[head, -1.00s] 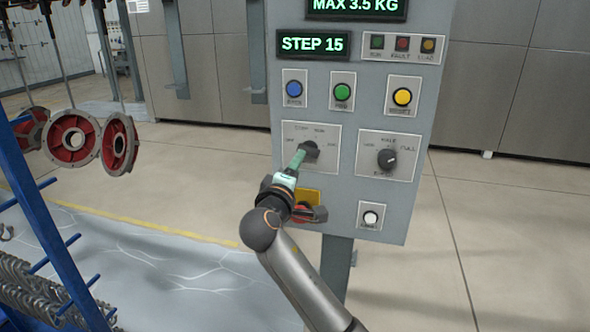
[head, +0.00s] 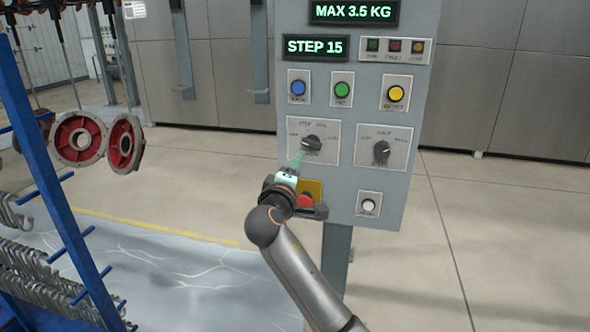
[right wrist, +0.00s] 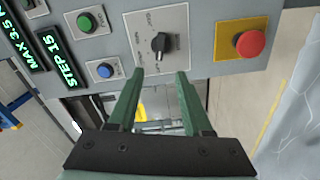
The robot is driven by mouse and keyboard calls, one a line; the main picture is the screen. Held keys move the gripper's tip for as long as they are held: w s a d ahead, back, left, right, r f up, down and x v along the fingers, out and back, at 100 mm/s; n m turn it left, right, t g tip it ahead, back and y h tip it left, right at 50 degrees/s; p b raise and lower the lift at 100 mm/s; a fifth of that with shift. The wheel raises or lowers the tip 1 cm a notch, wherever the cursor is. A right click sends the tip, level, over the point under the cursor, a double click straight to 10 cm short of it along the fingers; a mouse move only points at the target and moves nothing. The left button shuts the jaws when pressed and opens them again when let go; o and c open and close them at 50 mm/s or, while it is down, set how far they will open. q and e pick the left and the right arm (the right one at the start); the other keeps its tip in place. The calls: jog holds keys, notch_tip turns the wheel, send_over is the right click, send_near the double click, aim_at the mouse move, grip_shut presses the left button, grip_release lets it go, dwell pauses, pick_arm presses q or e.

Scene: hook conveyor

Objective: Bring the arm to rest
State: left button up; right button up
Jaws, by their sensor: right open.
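My right gripper (head: 298,160) is in front of the grey control panel (head: 345,208), just below the left rotary knob (head: 313,143). In the right wrist view its two green fingers (right wrist: 161,74) are spread apart with nothing between them. The knob (right wrist: 160,44) lies beyond the fingertips in that view, apart from them. My right arm (head: 305,280) reaches up from the bottom of the head view. My left gripper is not in view.
A red emergency button on a yellow plate (head: 314,188) is close beside my right wrist. A second knob (head: 381,151) and several push buttons are on the panel. A blue rack (head: 45,165) with hooks and red-and-grey discs (head: 79,139) stand left. Floor at right is clear.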

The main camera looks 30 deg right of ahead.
jog(key=shift+s, duration=0.1)
jog(key=shift+a+f, duration=0.1)
dwell(0.6)
jog(key=s+a+f+n+y, duration=0.1)
jog(key=s+a+f+y, duration=0.15)
jog(key=f, duration=0.65)
jog(key=s+a+f+y, duration=0.2)
jog(key=a+f+y, duration=0.2)
jog(key=f, duration=0.5)
jog(key=s+a+f+n+y, duration=0.1)
jog(key=s+a+f+y, duration=0.2)
jog(key=f, duration=0.6)
jog(key=s+a+f+m+g+y, duration=0.1)
jog(key=s+a+f+m+y, duration=0.1)
jog(key=s+a+f, duration=0.2)
jog(key=s+a+f+m+y, duration=0.1)
jog(key=s+a+f+y, duration=0.1)
jog(key=s+f, duration=0.4)
jog(key=s+a+f+m+g+y, duration=0.1)
jog(key=s+a+f, duration=0.4)
jog(key=s, duration=0.8)
jog(key=shift+a+m+g+y, duration=0.3)
jog(key=shift+m+y, duration=0.35)
jog(key=shift+m, duration=0.15)
